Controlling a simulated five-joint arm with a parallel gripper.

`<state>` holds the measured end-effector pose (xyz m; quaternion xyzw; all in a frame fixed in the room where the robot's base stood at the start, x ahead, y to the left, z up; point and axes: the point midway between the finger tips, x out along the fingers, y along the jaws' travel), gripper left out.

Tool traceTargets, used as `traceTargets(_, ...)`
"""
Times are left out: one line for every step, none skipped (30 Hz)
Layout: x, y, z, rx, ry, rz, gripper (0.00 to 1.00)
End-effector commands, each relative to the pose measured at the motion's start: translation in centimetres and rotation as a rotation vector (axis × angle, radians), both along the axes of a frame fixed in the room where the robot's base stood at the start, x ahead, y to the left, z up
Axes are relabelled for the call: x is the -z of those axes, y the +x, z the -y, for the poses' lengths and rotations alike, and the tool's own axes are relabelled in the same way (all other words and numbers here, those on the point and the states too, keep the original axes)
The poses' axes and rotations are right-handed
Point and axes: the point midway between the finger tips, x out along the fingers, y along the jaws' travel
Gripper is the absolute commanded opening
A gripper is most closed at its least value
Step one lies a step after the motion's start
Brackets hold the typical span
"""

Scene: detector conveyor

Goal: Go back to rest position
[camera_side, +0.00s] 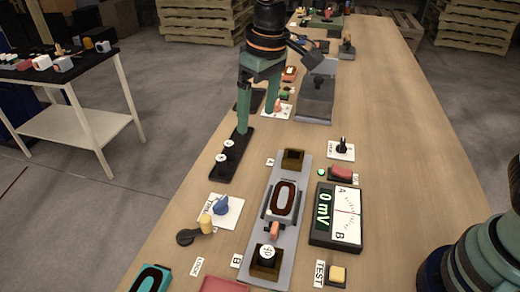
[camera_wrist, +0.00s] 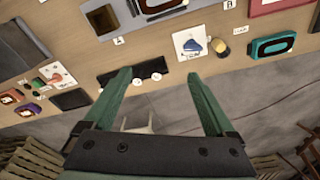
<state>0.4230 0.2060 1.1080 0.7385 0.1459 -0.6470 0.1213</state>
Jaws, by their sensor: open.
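My gripper (camera_side: 257,121) is open and empty, its two green fingers pointing down above the wooden bench near a black plate with white round knobs (camera_side: 226,158). In the wrist view my gripper (camera_wrist: 158,76) shows its fingers spread wide with nothing between them. The black plate (camera_wrist: 142,78) lies beyond the fingertips there, partly hidden by a finger. Whether a fingertip touches the plate cannot be told.
The bench (camera_side: 400,130) holds a grey track (camera_side: 228,262) with a dark ring part (camera_side: 283,200), a meter reading 0 mV (camera_side: 337,214), a blue knob (camera_side: 221,206) and a grey stand (camera_side: 316,98). A side table (camera_side: 70,125) stands left. The bench's right side is clear.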

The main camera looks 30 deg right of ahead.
Motion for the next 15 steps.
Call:
traceTargets(-1.3, -0.4, 1.9, 0.028, 0.011, 0.025, 0.9)
traceTargets(-1.8, -0.8, 2.8, 0.043, 0.015, 0.036, 0.9)
traceTargets(-2.4, -1.2, 4.1, 0.061, 0.022, 0.054, 0.9)
traceTargets(-2.9, -1.6, 5.0, 0.075, 0.027, 0.066, 0.9)
traceTargets(-3.3, -2.0, 6.0, 0.089, 0.03, 0.078, 0.9)
traceTargets(-3.8, -2.6, 7.2, 0.108, 0.035, 0.096, 0.9)
traceTargets(-4.1, -3.1, 8.1, 0.122, 0.038, 0.108, 0.9)
traceTargets(-4.4, -3.6, 9.0, 0.136, 0.042, 0.122, 0.9)
traceTargets(-4.7, -4.3, 10.1, 0.156, 0.046, 0.138, 0.9)
traceTargets(-4.9, -4.8, 10.9, 0.17, 0.049, 0.152, 0.9)
traceTargets(-5.0, -5.4, 11.7, 0.184, 0.051, 0.165, 0.9)
traceTargets(-5.2, -6.1, 12.8, 0.203, 0.055, 0.183, 0.9)
traceTargets(-5.3, -6.7, 13.5, 0.218, 0.056, 0.197, 0.9)
traceTargets(-5.3, -7.3, 14.2, 0.23, 0.057, 0.209, 0.9)
traceTargets(-5.3, -8.1, 15.2, 0.249, 0.06, 0.228, 0.9)
